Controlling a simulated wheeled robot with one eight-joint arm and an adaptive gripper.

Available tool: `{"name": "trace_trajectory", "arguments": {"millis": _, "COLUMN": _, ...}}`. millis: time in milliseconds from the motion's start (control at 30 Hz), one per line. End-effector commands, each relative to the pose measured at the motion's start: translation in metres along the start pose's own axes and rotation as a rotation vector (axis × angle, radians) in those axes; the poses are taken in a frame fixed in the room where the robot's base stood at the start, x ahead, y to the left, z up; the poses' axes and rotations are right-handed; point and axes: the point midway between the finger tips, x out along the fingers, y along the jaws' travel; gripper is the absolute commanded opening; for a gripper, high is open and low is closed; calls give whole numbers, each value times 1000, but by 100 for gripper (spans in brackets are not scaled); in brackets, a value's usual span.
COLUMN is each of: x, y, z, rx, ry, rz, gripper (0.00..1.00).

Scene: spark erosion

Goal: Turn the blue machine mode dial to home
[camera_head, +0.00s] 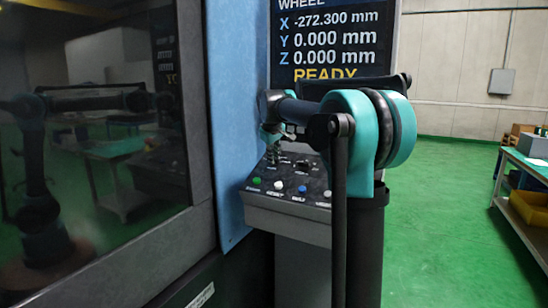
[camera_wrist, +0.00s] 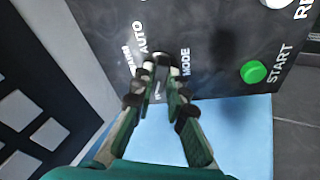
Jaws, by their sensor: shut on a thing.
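The mode dial (camera_wrist: 162,59) is a small dark knob on the black control panel, seen between and just past my fingertips in the wrist view. The words MODE and AUTO stand on either side of it. Another label beside AUTO and one between my fingers are too small or covered to read. My gripper (camera_wrist: 160,78) is shut on the dial, and the fingers hide much of it, so I cannot tell where it points. In the head view my gripper (camera_head: 272,150) reaches down to the back left of the control panel (camera_head: 300,213); the dial is hidden there.
A green START button (camera_wrist: 253,72) and a white button (camera_wrist: 275,3) lie to the right of my gripper. A blue button (camera_head: 302,189) is farther along the panel. The screen (camera_head: 330,40) above reads READY. The machine's blue frame (camera_head: 240,120) stands close on the left.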

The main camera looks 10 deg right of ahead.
Motion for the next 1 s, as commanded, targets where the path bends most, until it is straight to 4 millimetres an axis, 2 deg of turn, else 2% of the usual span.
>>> {"name": "trace_trajectory", "arguments": {"millis": 267, "x": 0, "y": -1, "z": 0, "rx": 86, "ry": 0, "rz": 19, "gripper": 0}}
{"name": "trace_trajectory", "arguments": {"millis": 1000, "x": 0, "y": -4, "z": -2, "rx": 635, "ry": 1, "rz": 140, "gripper": 0}}
